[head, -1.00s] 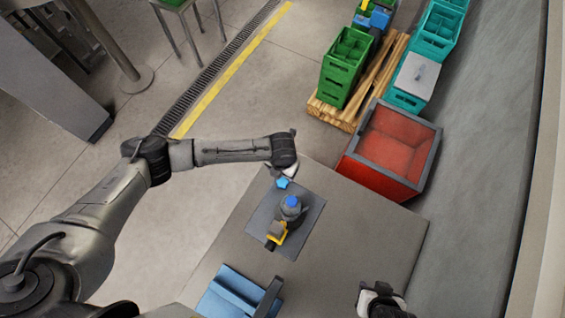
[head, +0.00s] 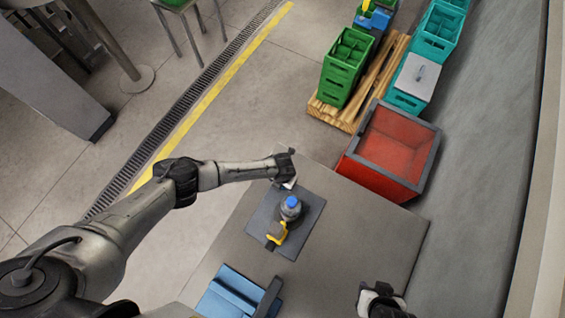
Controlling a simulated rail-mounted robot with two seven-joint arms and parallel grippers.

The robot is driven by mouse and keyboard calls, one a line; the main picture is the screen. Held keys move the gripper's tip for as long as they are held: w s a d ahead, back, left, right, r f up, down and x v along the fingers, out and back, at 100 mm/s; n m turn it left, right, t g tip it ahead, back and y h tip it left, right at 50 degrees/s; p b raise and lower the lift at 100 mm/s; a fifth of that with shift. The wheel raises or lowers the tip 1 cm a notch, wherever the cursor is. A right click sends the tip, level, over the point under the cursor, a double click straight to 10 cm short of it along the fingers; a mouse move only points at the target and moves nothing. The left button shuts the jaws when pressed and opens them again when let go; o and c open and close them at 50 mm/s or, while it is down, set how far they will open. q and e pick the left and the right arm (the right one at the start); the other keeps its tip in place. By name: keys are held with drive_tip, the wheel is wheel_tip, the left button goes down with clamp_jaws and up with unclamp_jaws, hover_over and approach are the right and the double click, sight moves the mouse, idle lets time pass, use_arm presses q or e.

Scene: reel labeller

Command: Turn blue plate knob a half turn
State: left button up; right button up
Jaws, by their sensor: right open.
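A dark plate (head: 313,212) lies on the grey table, with a grey labeller body under a round blue cap (head: 291,201) and a yellow part (head: 277,232) on it. The light-blue knob at the plate's far edge is not visible now; my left gripper (head: 289,184) covers that spot. The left gripper points down there, and its fingers are too small and hidden to tell whether they are open or touching the knob. My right gripper (head: 380,298) is open near the table's front right, away from the plate.
A blue bin (head: 232,296) stands at the table's front left. Beyond the table are a red crate (head: 430,165), green crates (head: 338,84) on a wooden pallet (head: 322,113) and teal crates (head: 402,98). The table's right side (head: 365,235) is clear.

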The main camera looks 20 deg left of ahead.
use_arm(q)
drive_tip(key=shift+f, duration=0.15)
drive_tip(key=shift+c, duration=0.3)
drive_tip(key=c, duration=0.9)
drive_tip(key=shift+o, duration=0.2)
